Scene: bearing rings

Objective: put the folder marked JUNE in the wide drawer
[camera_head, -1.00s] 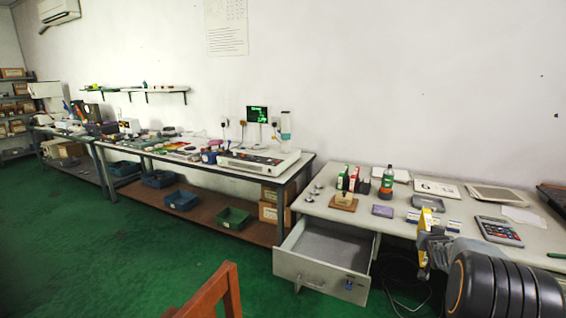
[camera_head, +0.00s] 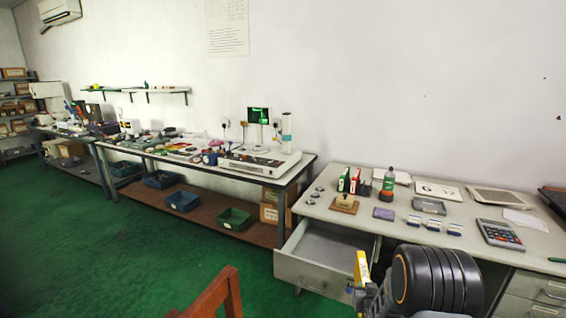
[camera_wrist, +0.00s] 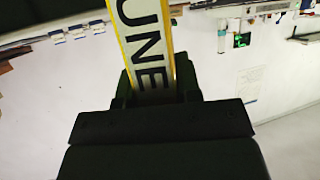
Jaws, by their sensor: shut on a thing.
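My gripper (camera_head: 364,290) is shut on a folder with a yellow edge (camera_head: 361,268), low in the head view. In the wrist view the folder (camera_wrist: 145,45) stands between the jaws (camera_wrist: 160,88), with the letters "UNE" readable and the start of the word cut off. An open drawer (camera_head: 304,276) sticks out under the left end of the right-hand desk. Its grey inside looks empty where it shows. My arm hides part of the drawer's right side.
The desk top (camera_head: 340,215) carries small cartons, a green bottle (camera_head: 388,180), a calculator (camera_head: 499,233) and several small items. Shut drawers (camera_head: 550,290) are under its right end. A wooden chair back (camera_head: 215,295) stands in front, left of the open drawer.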

